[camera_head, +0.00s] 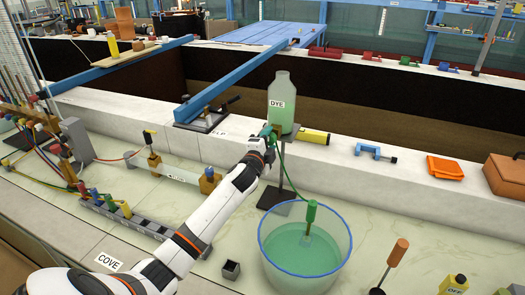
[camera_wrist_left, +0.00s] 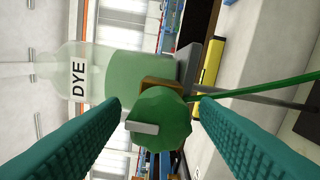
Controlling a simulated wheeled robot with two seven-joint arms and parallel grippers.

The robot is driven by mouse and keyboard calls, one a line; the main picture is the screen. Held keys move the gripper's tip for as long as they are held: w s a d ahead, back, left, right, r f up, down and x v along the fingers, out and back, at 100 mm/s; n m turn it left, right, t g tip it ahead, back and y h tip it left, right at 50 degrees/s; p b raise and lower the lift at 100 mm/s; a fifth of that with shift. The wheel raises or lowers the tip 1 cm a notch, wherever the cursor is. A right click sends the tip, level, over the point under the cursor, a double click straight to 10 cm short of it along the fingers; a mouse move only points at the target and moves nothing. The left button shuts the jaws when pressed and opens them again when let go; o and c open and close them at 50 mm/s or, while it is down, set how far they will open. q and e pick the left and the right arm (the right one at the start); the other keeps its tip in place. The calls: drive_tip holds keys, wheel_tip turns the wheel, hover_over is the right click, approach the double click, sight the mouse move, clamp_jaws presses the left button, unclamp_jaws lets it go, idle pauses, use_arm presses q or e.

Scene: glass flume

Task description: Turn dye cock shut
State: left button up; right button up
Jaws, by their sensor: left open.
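The dye bottle (camera_head: 281,87), a clear bottle labelled DYE with green liquid, stands on a dark stand at the flume wall. It lies sideways in the left wrist view (camera_wrist_left: 135,75). The dye cock (camera_wrist_left: 165,112) is a round green knob with a pale grey bar across its face and a brown block behind it. My left gripper (camera_head: 268,136) is at the bottle's base; its teal fingers (camera_wrist_left: 160,106) are open, one on each side of the knob, with gaps visible. In the head view the gripper mostly hides the cock. My right gripper is not in view.
A green tube (camera_wrist_left: 265,88) runs off from the cock.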

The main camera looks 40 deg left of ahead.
use_arm(q)
drive_tip(key=b+v, duration=0.2)
drive_tip(key=v, duration=0.9)
drive_tip(key=shift+s, duration=0.2)
drive_tip(key=shift+f, duration=0.15)
